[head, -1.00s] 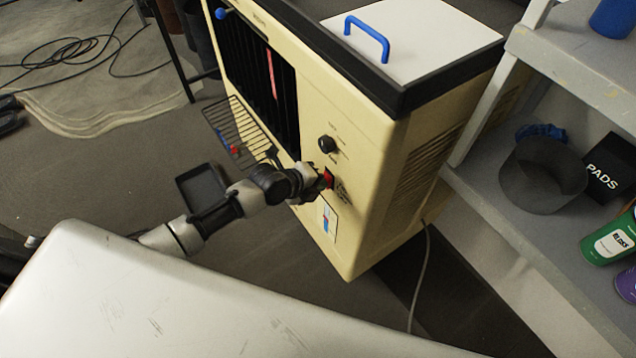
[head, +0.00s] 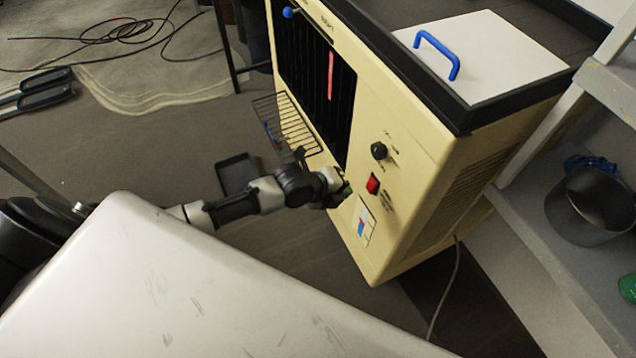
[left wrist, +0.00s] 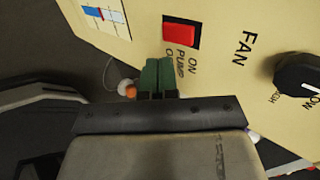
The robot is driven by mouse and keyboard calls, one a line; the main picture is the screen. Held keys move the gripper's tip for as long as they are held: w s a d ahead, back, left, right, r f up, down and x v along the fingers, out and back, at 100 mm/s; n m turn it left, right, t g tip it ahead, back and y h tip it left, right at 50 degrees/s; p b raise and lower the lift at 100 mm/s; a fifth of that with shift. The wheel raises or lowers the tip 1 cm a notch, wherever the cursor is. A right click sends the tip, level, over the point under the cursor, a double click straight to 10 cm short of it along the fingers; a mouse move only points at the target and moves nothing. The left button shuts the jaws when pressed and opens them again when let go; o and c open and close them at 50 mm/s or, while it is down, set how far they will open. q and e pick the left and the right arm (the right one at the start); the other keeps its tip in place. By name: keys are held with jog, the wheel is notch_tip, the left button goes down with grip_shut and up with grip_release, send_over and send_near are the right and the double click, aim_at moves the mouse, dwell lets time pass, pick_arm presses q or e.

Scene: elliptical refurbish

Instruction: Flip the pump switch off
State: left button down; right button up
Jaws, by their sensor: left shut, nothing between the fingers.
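The red pump switch (head: 373,184) is on the front panel of the cream machine (head: 440,170), below a black knob (head: 378,151). In the left wrist view the red switch (left wrist: 179,33) sits in a black frame beside "ON" and "PUMP" lettering. I cannot tell for sure which way it is tipped. My left gripper (head: 344,190) is shut and empty, just left of the switch and apart from it in the head view. Its green fingertips (left wrist: 157,75) are close together below the switch in the left wrist view. My right gripper is not in view.
A wire rack (head: 285,125) juts from the machine's front, above my left arm. The fan knob (left wrist: 300,75) is right of the switch in the left wrist view. A grey shelf (head: 540,235) with a dark pot (head: 590,208) stands at right. Cables lie on the floor at back left.

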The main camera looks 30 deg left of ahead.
pick_arm(q)
jog(key=v, duration=0.7)
jog(key=shift+d+r, duration=0.2)
jog(key=shift+r, duration=0.2)
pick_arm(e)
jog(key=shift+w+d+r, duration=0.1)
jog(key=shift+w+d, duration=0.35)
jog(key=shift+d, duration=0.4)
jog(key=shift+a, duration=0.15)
